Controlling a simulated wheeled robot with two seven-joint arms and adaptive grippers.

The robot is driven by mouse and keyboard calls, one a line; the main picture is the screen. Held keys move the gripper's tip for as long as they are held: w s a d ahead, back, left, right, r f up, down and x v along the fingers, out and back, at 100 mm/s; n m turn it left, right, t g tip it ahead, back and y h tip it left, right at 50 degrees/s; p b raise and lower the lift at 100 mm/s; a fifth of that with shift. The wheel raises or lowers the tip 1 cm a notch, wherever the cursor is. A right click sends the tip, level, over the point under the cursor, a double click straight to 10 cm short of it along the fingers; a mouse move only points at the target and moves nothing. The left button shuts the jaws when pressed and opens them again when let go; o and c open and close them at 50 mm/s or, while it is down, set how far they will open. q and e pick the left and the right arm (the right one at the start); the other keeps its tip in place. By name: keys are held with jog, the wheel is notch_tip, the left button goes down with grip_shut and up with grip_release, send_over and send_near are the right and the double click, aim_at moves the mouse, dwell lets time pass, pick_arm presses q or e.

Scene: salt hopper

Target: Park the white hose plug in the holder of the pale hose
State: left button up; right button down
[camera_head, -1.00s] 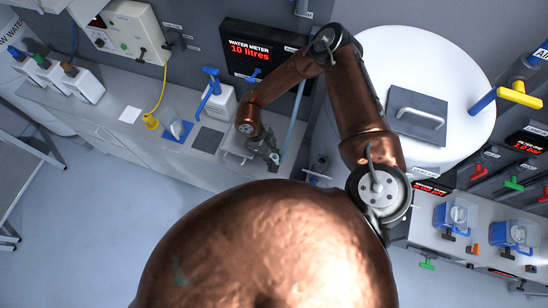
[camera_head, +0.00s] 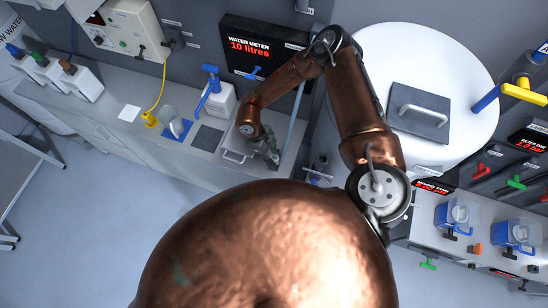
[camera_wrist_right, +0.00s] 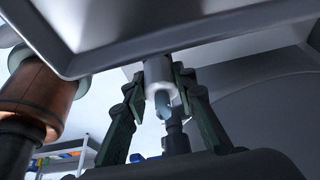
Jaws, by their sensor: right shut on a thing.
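My right gripper (camera_head: 270,153) is by the front of the counter in the head view, at the lower end of a pale hose (camera_head: 295,113). In the right wrist view its dark green fingers (camera_wrist_right: 159,95) are shut on the white plug (camera_wrist_right: 158,72), a short pale cylinder with an open lower end. In the head view the gripper hides the plug. I cannot make out the holder for certain.
A metal tray (camera_head: 233,156) is close beside the gripper, and a grey panel edge (camera_wrist_right: 70,70) is close above it in the wrist view. A white round tank (camera_head: 470,75) stands to the right. A white jug with a blue tap (camera_head: 222,101) stands behind.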

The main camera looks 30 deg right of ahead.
jog(key=shift+f+b, duration=0.6)
jog(key=shift+f, duration=0.4)
jog(key=c, duration=1.5)
grip_release()
jog(key=shift+o, duration=0.6)
jog(key=o, duration=0.4)
jog(key=shift+c, duration=0.2)
jog(key=shift+r, duration=0.2)
jog(key=p+v, duration=0.3)
jog(key=v, duration=0.2)
jog(key=shift+w+a+r, duration=0.15)
jog(key=shift+r, duration=0.2)
